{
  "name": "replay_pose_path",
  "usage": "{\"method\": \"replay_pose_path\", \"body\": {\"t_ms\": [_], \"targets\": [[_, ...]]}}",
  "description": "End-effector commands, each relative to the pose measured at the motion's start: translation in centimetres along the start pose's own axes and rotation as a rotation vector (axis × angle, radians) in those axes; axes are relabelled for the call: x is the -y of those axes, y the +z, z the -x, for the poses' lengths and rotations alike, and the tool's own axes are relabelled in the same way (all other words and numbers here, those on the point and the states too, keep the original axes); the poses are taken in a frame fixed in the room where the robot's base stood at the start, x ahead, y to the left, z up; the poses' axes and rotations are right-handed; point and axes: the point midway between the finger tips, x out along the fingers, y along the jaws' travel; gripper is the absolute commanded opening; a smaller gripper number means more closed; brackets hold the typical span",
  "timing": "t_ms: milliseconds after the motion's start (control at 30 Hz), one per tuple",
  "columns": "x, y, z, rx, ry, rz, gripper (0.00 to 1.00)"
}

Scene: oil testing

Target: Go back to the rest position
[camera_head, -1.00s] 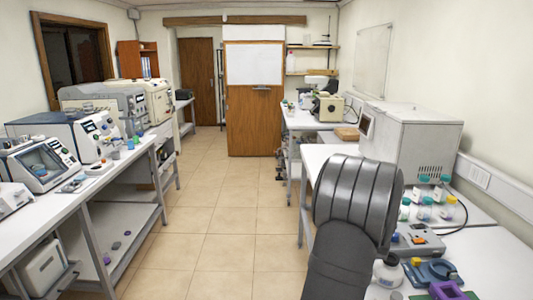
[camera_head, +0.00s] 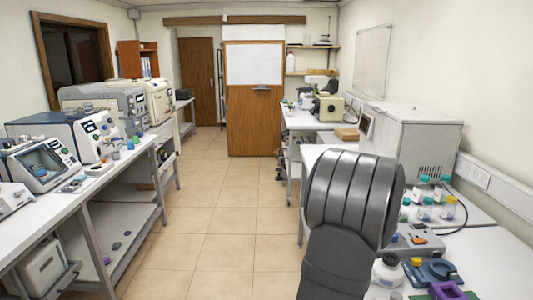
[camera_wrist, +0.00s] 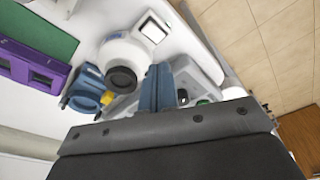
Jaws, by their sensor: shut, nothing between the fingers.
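My gripper (camera_wrist: 158,90) shows in the wrist view as two blue fingers side by side, shut and empty. My dark grey arm fills the lower right of the head view and hides part of the right bench; the gripper itself does not show there.
The floor aisle (camera_head: 220,210) is clear.

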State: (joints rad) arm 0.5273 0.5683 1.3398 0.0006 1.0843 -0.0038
Motion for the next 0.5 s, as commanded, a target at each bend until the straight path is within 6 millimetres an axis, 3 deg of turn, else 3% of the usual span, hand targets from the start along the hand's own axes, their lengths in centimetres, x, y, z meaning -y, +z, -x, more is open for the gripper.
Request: {"method": "replay_pose_path", "body": {"t_ms": [367, 500], "targets": [[0.00, -0.04, 0.23, 0.000, 0.000, 0.000, 0.00], [0.00, 0.12, -0.66, 0.002, 0.000, 0.000, 0.00]]}}
